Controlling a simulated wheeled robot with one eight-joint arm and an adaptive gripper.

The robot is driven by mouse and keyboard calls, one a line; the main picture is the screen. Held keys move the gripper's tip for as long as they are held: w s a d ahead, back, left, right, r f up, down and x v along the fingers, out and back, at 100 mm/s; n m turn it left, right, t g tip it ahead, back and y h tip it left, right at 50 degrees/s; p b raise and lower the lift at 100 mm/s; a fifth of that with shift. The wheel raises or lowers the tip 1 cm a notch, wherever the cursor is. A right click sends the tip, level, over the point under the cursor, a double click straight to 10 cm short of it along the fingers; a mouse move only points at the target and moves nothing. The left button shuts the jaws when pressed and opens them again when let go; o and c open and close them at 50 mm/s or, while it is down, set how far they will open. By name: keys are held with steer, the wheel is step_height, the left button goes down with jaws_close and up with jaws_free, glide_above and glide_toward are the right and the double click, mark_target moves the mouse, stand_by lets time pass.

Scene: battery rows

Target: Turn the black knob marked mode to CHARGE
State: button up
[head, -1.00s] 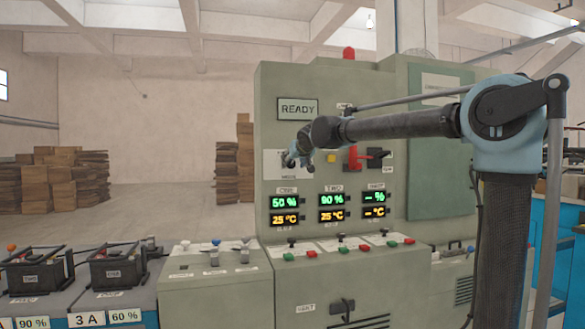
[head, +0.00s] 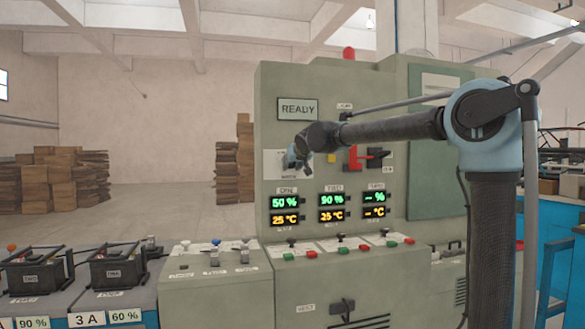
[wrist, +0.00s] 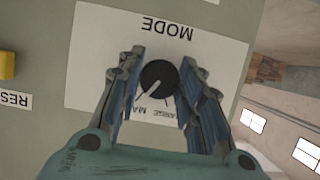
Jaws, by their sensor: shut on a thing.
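The black mode knob (wrist: 158,82) sits on a white plate (wrist: 92,55) headed MODE, upside down in the wrist view. Its white pointer line slants to the lower left in that view, on the side of a label beginning MA. A label ending ARGE shows to the right of that one, partly hidden by my fingers. My gripper (wrist: 156,85) is shut on the knob, one finger on each side. In the head view my gripper (head: 292,160) is at the plate (head: 271,164) and hides the knob.
A READY display (head: 298,109) is above, lit readouts (head: 284,203) below.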

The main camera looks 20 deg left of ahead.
stand_by(0.3)
steer(key=n+t+h, duration=0.2)
steer(key=n, duration=0.2)
steer(key=shift+h, duration=0.3)
steer(key=n+t+h, duration=0.1)
steer(key=n+t, duration=0.1)
steer(key=n, duration=0.2)
steer(key=shift+a+f, duration=0.1)
steer(key=shift+f, duration=0.05)
steer(key=shift+s+h, duration=0.1)
steer(key=shift+h, duration=0.2)
stand_by(0.3)
steer(key=o, duration=1.1)
steer(key=shift+c, duration=0.2)
steer(key=v, duration=1.2)
